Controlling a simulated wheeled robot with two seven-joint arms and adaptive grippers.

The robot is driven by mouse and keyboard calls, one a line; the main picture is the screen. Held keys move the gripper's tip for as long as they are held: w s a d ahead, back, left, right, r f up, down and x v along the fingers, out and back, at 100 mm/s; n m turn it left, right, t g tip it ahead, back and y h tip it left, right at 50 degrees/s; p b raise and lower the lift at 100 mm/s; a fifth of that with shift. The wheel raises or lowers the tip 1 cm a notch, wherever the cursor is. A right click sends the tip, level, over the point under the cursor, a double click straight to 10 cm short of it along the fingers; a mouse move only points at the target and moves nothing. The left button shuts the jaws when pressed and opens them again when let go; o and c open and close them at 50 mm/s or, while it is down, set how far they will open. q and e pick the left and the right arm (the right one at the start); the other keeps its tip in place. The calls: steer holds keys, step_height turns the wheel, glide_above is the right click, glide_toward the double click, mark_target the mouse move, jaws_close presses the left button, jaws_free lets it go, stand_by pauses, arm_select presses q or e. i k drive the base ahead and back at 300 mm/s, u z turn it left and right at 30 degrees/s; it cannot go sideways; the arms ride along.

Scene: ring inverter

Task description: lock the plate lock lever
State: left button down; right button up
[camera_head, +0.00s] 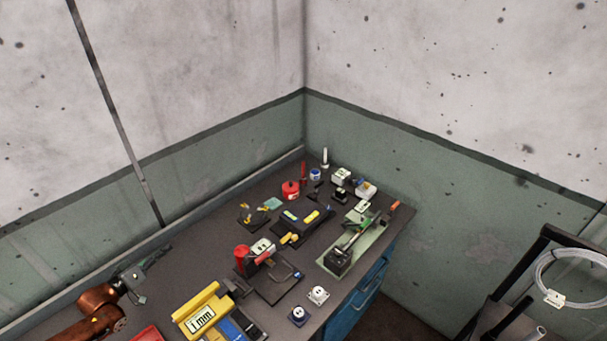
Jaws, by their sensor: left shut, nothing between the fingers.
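My left gripper (160,256) is at the left over the bench, shut and empty, reaching in from my copper-coloured arm. It is apart from the fixtures. A black fixture (275,285) with a red cylinder (242,257) and a curved bar stands mid-bench, right of the gripper. Another fixture (340,260) stands on a pale green plate (369,251) near the right edge, with a green part and an orange-tipped handle (396,206). Everything is small, so I cannot tell which part is the plate lock lever or its position. My right gripper is not in view.
The dark bench (205,255) runs along the wall above blue drawers (352,308). A yellow "1 mm" block (202,316) and white and dark sockets (318,295) lie near the front. Red pots (290,190) and small parts crowd the back. A black rack (535,262) with coiled cable stands right.

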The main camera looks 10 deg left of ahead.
mark_target(318, 189)
steer(key=z, duration=0.35)
steer(key=i, duration=0.85)
steer(key=z, duration=0.5)
